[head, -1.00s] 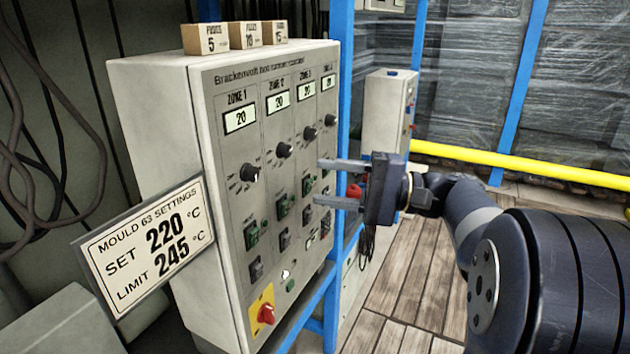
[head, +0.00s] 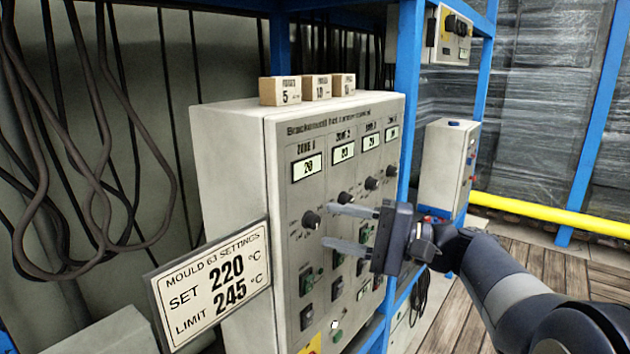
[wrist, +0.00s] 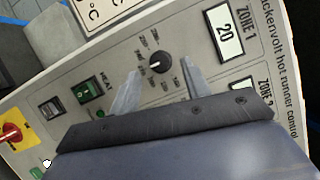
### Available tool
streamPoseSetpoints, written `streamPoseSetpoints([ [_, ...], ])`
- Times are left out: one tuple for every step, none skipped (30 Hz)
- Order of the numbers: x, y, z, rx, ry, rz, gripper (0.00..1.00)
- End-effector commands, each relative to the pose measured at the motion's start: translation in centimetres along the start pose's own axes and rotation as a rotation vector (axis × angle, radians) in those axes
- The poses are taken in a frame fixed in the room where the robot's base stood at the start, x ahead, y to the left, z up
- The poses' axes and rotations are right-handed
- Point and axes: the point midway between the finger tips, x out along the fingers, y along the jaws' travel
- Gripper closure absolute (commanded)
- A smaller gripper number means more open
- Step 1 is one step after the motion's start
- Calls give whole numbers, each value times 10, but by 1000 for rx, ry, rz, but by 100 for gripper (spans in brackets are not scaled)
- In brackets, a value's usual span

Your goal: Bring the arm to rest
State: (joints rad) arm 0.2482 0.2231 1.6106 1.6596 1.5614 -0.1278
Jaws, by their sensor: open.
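My gripper (head: 328,226) is open and empty, its two pale fingers reaching toward the control panel (head: 297,240) at knob height. In the wrist view my gripper (wrist: 158,75) has its fingertips on either side of the ZONE 1 knob (wrist: 160,63) in the picture. I cannot tell the gap between fingers and panel, or any contact. The ZONE 1 display (wrist: 229,40) reads 20. In the head view the ZONE 1 knob (head: 311,219) shows just left of the fingertips. My arm stretches in from the lower right and hides part of the panel's right side.
A settings sign (head: 214,284) reading SET 220, LIMIT 245 juts out left of the panel. Small fuse boxes (head: 280,91) stand on top. A blue post (head: 408,95) and a yellow rail (head: 540,213) are behind the arm. Plank floor at right looks clear.

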Motion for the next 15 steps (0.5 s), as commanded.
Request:
streamPoseSetpoints([
  [8,0,1,0,-5,1,55],
  [11,0,1,0,-3,1,55],
  [15,0,1,-1,-3,1,55],
  [18,0,1,-1,-3,0,55],
  [20,0,1,-1,-3,0,55],
  [22,0,0,-1,-2,0,55],
  [23,0,0,-1,-1,0,55],
  [25,0,0,-1,-1,0,55],
  [25,0,0,-8,-1,2,55],
  [24,0,0,-14,0,5,55],
  [24,0,0,-18,0,7,55],
  [24,0,0,-21,0,9,55],
  [24,0,0,-22,0,9,55],
  [24,0,0,-22,-1,9,55],
  [24,0,0,-22,-1,9,55],
])
